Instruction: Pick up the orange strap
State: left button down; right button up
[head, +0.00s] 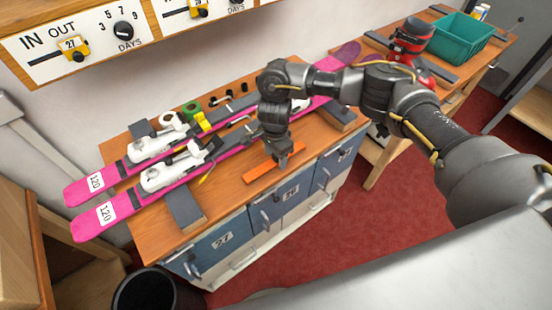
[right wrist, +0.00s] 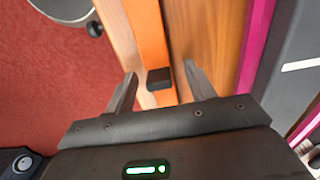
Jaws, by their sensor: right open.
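The orange strap (head: 262,175) lies flat along the front edge of the wooden bench top (head: 222,190). My right gripper (head: 282,163) points down over the strap's right part. In the right wrist view the strap (right wrist: 150,35) runs up the picture, with a small black block (right wrist: 159,79) on it. My right gripper (right wrist: 160,80) is open there, with one finger on each side of the strap and block. Nothing is gripped. Whether the fingertips touch the bench is unclear. My left gripper is not in view.
Two pink skis (head: 128,206) with white bindings (head: 170,170) lie behind the strap. Dark pads (head: 185,210) lie on the bench. Blue numbered drawers (head: 222,241) are below, above a red floor. A green bin (head: 462,38) and red-black boot (head: 410,38) stand at the right.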

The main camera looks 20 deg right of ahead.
jog(key=c, duration=1.1)
jog(key=shift+r, duration=0.1)
